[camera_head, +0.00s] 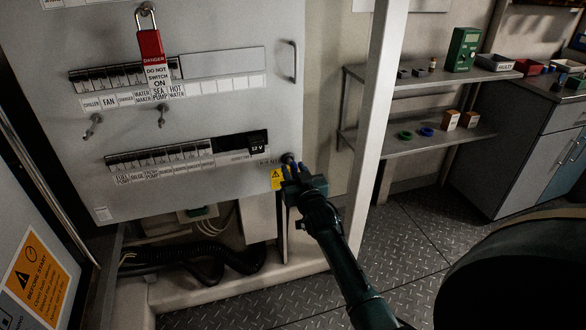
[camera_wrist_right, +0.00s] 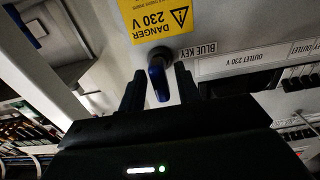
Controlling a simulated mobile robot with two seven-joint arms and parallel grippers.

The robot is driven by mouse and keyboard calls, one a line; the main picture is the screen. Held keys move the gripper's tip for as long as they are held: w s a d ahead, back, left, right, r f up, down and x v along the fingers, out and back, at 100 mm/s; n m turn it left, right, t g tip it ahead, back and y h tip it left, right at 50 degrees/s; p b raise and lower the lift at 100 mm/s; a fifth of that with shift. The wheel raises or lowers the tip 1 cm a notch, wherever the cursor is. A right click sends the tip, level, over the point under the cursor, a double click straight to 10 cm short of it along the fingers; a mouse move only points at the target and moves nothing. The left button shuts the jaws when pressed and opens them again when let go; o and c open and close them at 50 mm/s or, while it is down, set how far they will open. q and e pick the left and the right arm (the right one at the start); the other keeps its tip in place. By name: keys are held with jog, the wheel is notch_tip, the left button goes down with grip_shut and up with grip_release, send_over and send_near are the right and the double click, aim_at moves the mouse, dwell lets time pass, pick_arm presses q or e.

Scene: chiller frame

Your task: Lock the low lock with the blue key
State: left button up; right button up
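The low lock (camera_wrist_right: 160,54) is a dark round cylinder at the lower right corner of the grey panel, beside a "BLUE KEY" label (camera_wrist_right: 198,50). It also shows in the head view (camera_head: 287,158). The blue key (camera_wrist_right: 158,84) sticks out of the lock and hangs down in the wrist view. My right gripper (camera_wrist_right: 160,88) is at the key, with one dark finger on each side. Gaps show between the key and both fingers, so the gripper is open around it. In the head view my right gripper (camera_head: 293,172) partly hides the key. My left gripper is not in view.
A red padlock (camera_head: 150,45) hangs on the panel (camera_head: 225,100) above a row of breakers. A white post (camera_head: 375,110) stands right of my right gripper. Beyond it are shelves (camera_head: 440,143) with blue and green rings. Hoses (camera_head: 205,252) lie below the panel.

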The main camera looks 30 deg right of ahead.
jog(key=c, duration=0.4)
jog(key=shift+o, duration=0.2)
jog(key=shift+r+m+p, duration=0.1)
jog(key=shift+m+p, duration=0.25)
jog(key=shift+m, duration=1.05)
